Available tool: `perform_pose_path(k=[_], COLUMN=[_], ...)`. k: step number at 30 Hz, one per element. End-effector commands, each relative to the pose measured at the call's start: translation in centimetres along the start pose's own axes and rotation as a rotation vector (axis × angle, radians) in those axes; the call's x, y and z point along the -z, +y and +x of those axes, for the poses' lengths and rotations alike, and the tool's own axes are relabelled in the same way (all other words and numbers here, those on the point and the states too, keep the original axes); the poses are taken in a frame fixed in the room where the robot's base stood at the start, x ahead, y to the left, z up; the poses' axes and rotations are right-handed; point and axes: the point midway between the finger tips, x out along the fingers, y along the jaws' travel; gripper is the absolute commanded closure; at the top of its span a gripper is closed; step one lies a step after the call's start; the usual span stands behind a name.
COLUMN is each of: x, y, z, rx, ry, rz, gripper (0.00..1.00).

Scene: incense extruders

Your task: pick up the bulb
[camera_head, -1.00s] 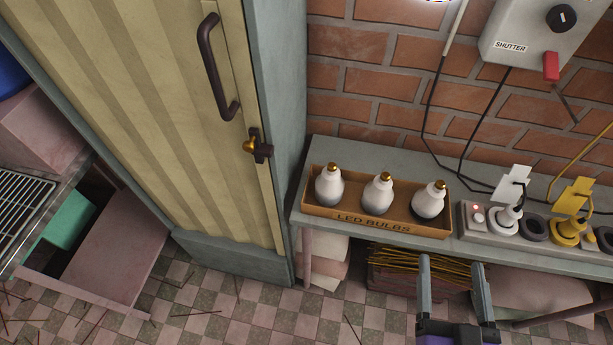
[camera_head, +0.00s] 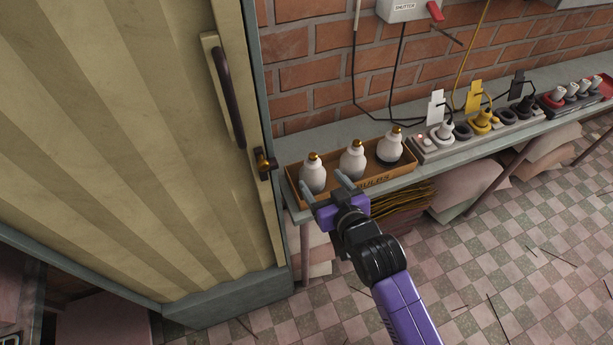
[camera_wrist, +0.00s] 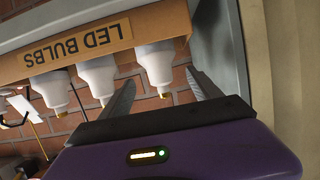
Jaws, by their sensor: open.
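Three white bulbs with gold tips stand upright in a brown "LED BULBS" box (camera_head: 402,172) on the shelf. In the head view they are the left bulb (camera_head: 313,176), the middle bulb (camera_head: 352,161) and the right bulb (camera_head: 390,147). My gripper (camera_head: 323,182) is open and empty at the box's front left. Its fingers partly cover the front wall. In the wrist view, where the scene appears upside down, the left bulb (camera_wrist: 155,62) shows between the fingertips. I cannot tell whether the fingers touch anything.
A grey shelf (camera_head: 445,177) runs along the brick wall. A power strip with white and yellow plugs (camera_head: 482,121) stands right of the box. A yellow ribbed door with a dark handle (camera_head: 228,95) is close on the left.

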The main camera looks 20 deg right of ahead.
Motion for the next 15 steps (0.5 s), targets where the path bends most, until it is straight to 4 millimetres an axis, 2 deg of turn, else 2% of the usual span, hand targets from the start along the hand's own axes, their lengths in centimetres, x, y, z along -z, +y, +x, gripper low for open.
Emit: perform_pose_path(k=[8,15], x=[0.2,0.4], y=[0.0,0.2], z=[2.7,6.0], rx=[0.001,0.001], ry=[0.001,0.003], rz=[0.001,0.000], gripper=[0.27,0.27])
